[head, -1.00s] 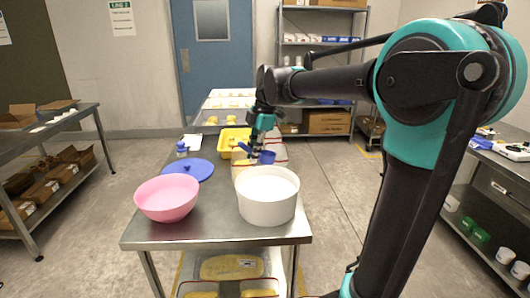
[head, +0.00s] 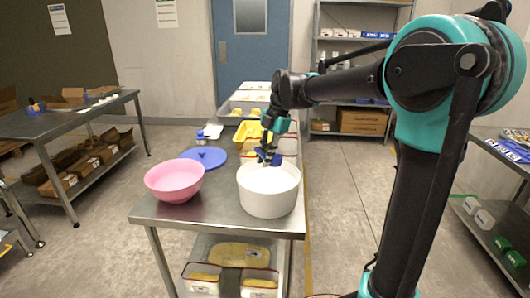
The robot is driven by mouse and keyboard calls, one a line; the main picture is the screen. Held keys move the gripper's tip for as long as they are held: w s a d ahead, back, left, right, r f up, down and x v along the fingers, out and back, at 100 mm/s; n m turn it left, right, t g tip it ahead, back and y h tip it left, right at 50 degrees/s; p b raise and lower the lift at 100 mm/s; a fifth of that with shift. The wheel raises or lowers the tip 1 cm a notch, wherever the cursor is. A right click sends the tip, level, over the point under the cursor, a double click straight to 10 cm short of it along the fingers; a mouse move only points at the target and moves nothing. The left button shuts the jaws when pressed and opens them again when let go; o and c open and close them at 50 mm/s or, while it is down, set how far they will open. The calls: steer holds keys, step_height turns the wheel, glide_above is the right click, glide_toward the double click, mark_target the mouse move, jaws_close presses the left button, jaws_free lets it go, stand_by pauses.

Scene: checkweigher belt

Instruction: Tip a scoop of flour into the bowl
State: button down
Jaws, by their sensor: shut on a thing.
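The pink bowl (head: 174,182) stands upright at the left front of the steel table and looks empty. A large round white tub (head: 268,197) stands to its right; its inside looks white, and I cannot tell the flour from the tub wall. My gripper (head: 267,153) points down at the far rim of the tub. It is shut on a dark blue scoop (head: 270,159), which shows just above that rim. The gripper hides part of the scoop. I cannot see whether the scoop holds flour.
A blue lid (head: 204,157) lies behind the bowl, with a small blue-capped bottle (head: 201,138) beyond it. A yellow crate (head: 247,131) stands behind the tub. The table's front edge (head: 215,226) has a bare strip. A narrow gap separates bowl and tub.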

steer(key=shift+f, duration=5.45)
steer(key=shift+r, duration=0.15)
steer(key=shift+r, duration=5.95)
